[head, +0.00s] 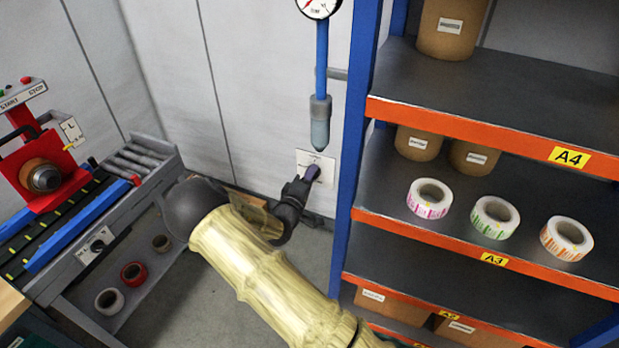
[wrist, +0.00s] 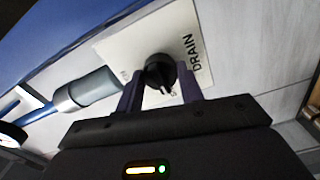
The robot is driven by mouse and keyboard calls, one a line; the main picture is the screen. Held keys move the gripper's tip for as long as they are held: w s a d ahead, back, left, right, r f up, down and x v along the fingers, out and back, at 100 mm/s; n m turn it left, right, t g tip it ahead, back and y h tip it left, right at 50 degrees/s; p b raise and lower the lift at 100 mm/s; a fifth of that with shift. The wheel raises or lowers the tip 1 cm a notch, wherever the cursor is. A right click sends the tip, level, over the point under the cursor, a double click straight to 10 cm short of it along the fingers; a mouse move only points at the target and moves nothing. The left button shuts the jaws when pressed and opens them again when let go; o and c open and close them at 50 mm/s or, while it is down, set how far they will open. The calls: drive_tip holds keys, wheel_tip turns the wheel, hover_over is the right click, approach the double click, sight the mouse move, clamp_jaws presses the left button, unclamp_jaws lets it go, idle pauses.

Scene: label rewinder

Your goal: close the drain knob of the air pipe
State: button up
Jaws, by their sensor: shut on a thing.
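The black drain knob (wrist: 160,73) sits on a white plate (wrist: 198,40) marked DRAIN in the wrist view. My gripper (wrist: 161,88) has its two purple-grey fingers on either side of the knob and is shut on it. In the head view my gripper (head: 310,174) reaches the plate (head: 326,163) on the wall, and it hides the knob there. The blue air pipe (head: 321,55) comes down from a round gauge (head: 318,5) to a grey bowl (head: 320,125) just above the plate. The plate's lettering is partly covered by the knob and fingers.
A blue upright (head: 352,120) of the shelf rack stands close to the right of the pipe. The rack holds label rolls (head: 430,198) and brown rolls (head: 450,28). A machine with rollers (head: 138,158) stands on the left. Grey floor (head: 190,300) shows between them.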

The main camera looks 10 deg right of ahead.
drive_tip(key=shift+a, duration=0.1)
drive_tip(key=o, duration=1)
drive_tip(key=b+v, duration=0.3)
drive_tip(key=v, duration=1.4)
drive_tip(key=shift+b, duration=0.4)
